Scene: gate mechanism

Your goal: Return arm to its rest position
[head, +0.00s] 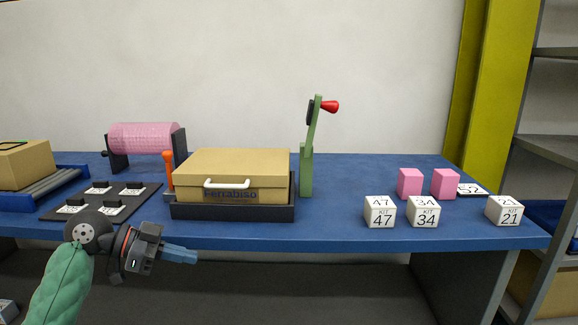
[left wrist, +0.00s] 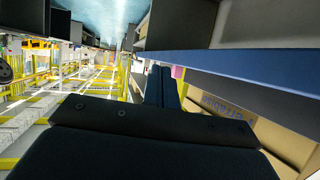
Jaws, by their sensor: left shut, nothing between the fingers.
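My left gripper (head: 180,256) is in front of the blue table's front edge in the head view, at the lower left. Its blue fingers are shut and empty, pointing right, and touch nothing that I can see. The fingers also show in the left wrist view (left wrist: 161,86), close together. My green left arm (head: 62,285) comes in from the lower left. The green gate post (head: 308,160) stands on the table with a lever and a red knob (head: 330,106) at its top. My right gripper is not in view.
The blue table (head: 340,225) holds a tan box (head: 235,165) in a dark tray (head: 230,211), a pink roller (head: 146,138), an orange-topped lever (head: 168,165), pink blocks (head: 410,182) and white kit cubes (head: 380,213). Grey shelves (head: 560,150) stand at the right.

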